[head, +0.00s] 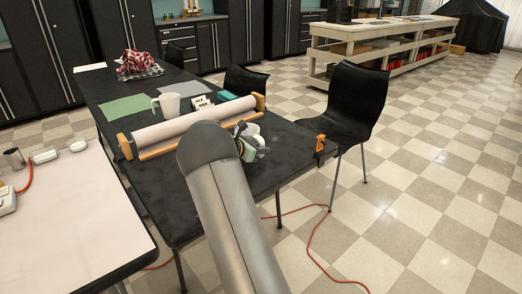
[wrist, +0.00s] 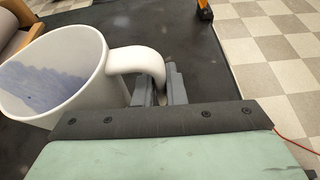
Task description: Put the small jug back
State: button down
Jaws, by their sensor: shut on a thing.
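The small jug (wrist: 65,75) is white, with a wide open mouth and a loop handle; bluish marks show inside it in the wrist view. My gripper (wrist: 160,88) is shut on its handle, with grey fingers on either side. In the head view the small jug (head: 253,130) shows at the near right part of the black table (head: 225,195), just beyond my gripper (head: 247,149), partly hidden by it. I cannot tell whether its base touches the table. A larger white jug (head: 169,105) stands farther back, beside a green mat (head: 125,107).
A paper roll (head: 165,130) on a wooden holder lies across the table, left of the small jug. Small cards (head: 202,104), a teal block (head: 227,96) and a grey mat (head: 183,88) lie behind it. An orange clamp (head: 320,144) grips the right edge, near a black chair (head: 352,105).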

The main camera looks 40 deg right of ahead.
jog(key=shift+f, duration=0.15)
jog(key=c, duration=1.5)
grip_release()
jog(key=shift+a+r, duration=0.1)
jog(key=shift+r, duration=0.15)
jog(key=p+v, duration=0.1)
jog(key=v, duration=1.1)
jog(key=s+a+f+m+y, duration=0.2)
jog(key=s+a+m+y, duration=0.4)
jog(key=s+a+m, duration=0.3)
jog(key=s+a+f+m+y, duration=0.2)
jog(key=s+a+m+y, duration=0.5)
jog(key=s+a, duration=1)
jog(key=s+m, duration=0.1)
jog(key=s, duration=0.8)
jog(key=shift+a+f+m+g, duration=0.3)
jog(key=shift+f+m, duration=0.1)
